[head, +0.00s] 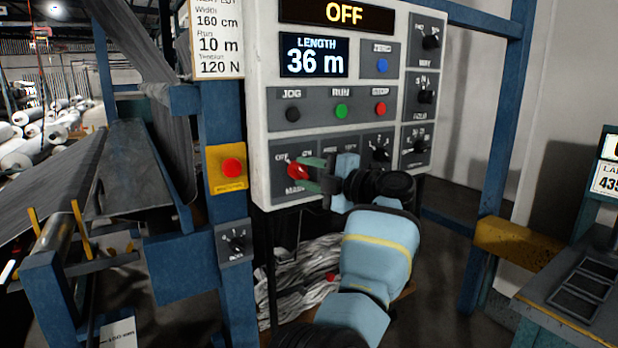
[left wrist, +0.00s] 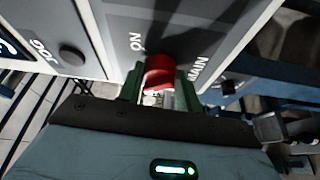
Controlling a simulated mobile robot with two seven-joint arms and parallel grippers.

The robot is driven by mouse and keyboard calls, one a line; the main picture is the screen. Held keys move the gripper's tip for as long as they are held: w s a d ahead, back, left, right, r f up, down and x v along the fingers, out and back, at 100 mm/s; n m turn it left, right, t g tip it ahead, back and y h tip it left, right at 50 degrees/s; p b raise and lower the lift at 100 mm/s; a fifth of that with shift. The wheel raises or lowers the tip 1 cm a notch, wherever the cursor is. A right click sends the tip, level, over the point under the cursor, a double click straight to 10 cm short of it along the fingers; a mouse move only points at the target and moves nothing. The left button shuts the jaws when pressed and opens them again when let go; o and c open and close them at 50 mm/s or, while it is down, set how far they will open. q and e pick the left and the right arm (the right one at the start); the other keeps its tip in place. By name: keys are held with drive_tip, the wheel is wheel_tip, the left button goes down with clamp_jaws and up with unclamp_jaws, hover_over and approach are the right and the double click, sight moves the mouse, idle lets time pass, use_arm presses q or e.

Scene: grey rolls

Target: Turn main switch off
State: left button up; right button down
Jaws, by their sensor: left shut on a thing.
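The red main switch (head: 296,171) is a rotary knob at the lower left of the grey control panel (head: 262,110), between the OFF and ON labels and above the word MAIN. It also shows in the left wrist view (left wrist: 158,70). My left gripper (head: 308,174) reaches it from the right, its green fingers (left wrist: 158,88) shut on either side of the knob. The knob's exact angle is hard to tell behind the fingers. The display (head: 340,13) at the panel's top reads OFF. My right gripper is not in view.
JOG, RUN and red buttons (head: 342,110) sit above the switch; black knobs (head: 430,42) line the panel's right side. A red button on a yellow box (head: 232,167) is left of the panel. Blue posts (head: 500,120) stand at right.

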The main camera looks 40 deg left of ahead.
use_arm(q)
drive_tip(key=shift+n, duration=0.5)
drive_tip(key=shift+r, duration=0.1)
drive_tip(key=o, duration=1)
